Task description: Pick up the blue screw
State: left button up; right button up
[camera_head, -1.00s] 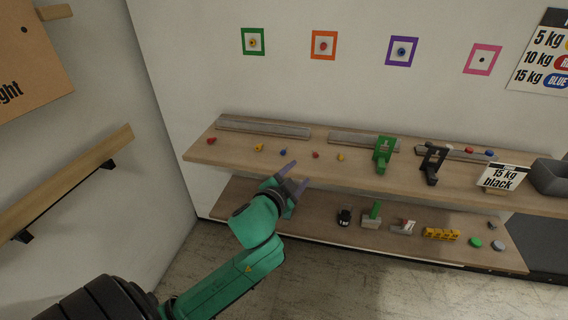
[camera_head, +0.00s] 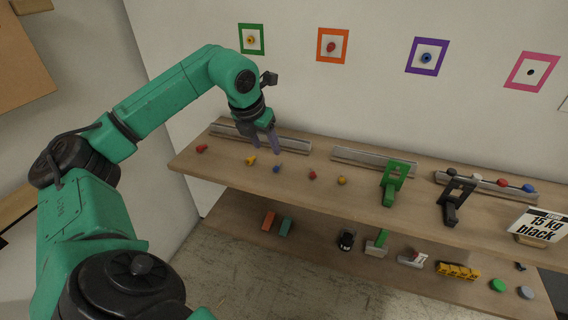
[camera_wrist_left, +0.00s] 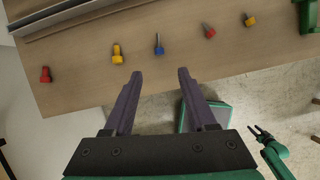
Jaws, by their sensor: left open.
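The blue screw (camera_head: 277,169) lies on the upper wooden shelf, between a yellow screw (camera_head: 251,161) and a red screw (camera_head: 312,175). In the left wrist view the blue screw (camera_wrist_left: 159,47) shows just beyond the gap between my fingers, its grey shaft pointing up in the picture. My left gripper (camera_head: 265,146) is above the shelf with its fingers pointing down, close to the blue screw but apart from it. Its fingers (camera_wrist_left: 158,74) are open with nothing between them. My right gripper (camera_wrist_left: 259,132) shows small at the right of the wrist view, fingers spread.
Another red screw (camera_head: 202,148) and a yellow screw (camera_head: 342,180) lie in the same row. A metal rail (camera_head: 290,144) runs behind. A green stand (camera_head: 394,183) and a black stand (camera_head: 457,200) are to the right. The lower shelf (camera_head: 320,243) holds several small items.

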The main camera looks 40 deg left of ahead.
aim_at(275, 168)
pick_arm(q)
jog(key=x, duration=0.3)
jog(key=p+x, duration=0.1)
jog(key=x, duration=0.1)
jog(key=shift+s+a+f, duration=0.1)
jog(key=shift+s+a, duration=0.05)
jog(key=shift+s, duration=0.3)
jog(key=x, duration=0.2)
jog(key=p+x, duration=0.2)
jog(key=x, duration=0.1)
jog(key=shift+w+f, duration=0.2)
jog(key=shift+w, duration=0.2)
jog(key=shift+f, duration=0.15)
jog(key=shift+c, duration=1.2)
grip_shut()
pick_arm(e)
jog(key=s+r, duration=0.2)
jog(key=r, duration=0.1)
jog(key=shift+s+d+r, duration=0.1)
jog(key=shift+s+r, duration=0.05)
jog(key=shift+s, duration=0.2)
